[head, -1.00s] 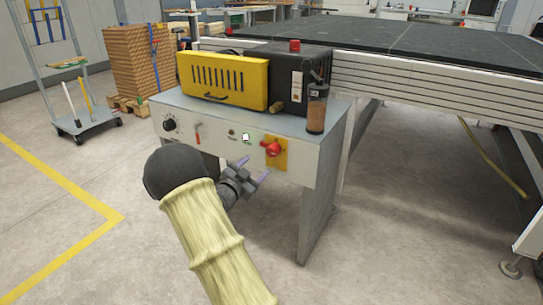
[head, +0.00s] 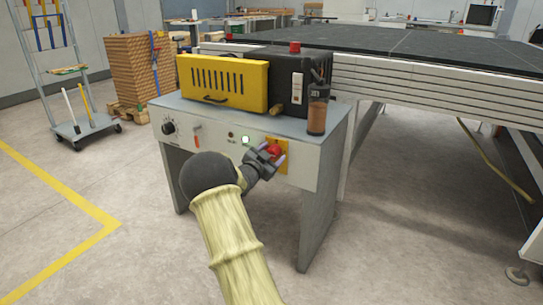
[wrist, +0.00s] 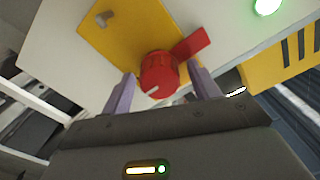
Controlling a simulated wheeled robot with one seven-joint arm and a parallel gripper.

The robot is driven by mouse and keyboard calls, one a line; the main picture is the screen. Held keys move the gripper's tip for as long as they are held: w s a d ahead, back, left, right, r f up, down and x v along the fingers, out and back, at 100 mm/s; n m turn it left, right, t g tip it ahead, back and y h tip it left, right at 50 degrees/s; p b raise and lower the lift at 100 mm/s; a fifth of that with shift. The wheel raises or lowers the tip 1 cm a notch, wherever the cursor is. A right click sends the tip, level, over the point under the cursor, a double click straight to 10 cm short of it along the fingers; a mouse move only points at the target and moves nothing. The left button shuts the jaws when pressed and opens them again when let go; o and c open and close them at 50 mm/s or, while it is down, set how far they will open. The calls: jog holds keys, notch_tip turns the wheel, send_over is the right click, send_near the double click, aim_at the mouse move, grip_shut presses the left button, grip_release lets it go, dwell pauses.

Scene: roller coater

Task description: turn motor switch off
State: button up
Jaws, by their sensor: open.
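A red rotary switch (head: 274,150) sits on a yellow plate (head: 283,166) at the right of the grey machine's front panel (head: 220,137). In the wrist view the switch is a round red knob (wrist: 159,74) with a white mark and a red lever pointing up and right on the yellow plate (wrist: 128,52). My gripper (head: 268,156) is in front of it, jaws open. In the wrist view the two purple fingers of my gripper (wrist: 163,88) stand on either side of the knob; contact cannot be told. My gripper partly hides the switch in the head view.
A lit green lamp (head: 245,140) is left of the switch; it also shows in the wrist view (wrist: 267,5). A black dial (head: 168,128) and an orange handle (head: 197,135) are further left. A yellow and black box (head: 222,82) stands on top. The floor in front is open.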

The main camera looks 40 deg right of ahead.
jog(key=c, duration=1)
jog(key=shift+r+n+p, duration=0.15)
jog(key=shift+n+p, duration=0.25)
jog(key=shift+p, duration=0.5)
jog(key=shift+r+n+p, duration=0.1)
jog(key=shift+n+p, duration=0.3)
jog(key=shift+p, duration=0.55)
jog(key=n+p, duration=0.4)
jog(key=p, duration=0.3)
jog(key=shift+a+n, duration=0.1)
jog(key=shift+n, duration=0.3)
jog(key=n+p, duration=0.5)
jog(key=shift+w, duration=0.1)
jog(key=n, duration=0.2)
jog(key=n+p, duration=0.1)
jog(key=n, duration=0.1)
jog(key=n+p, duration=0.1)
jog(key=n, duration=0.1)
jog(key=shift+f, duration=0.35)
jog(key=shift+n, duration=0.4)
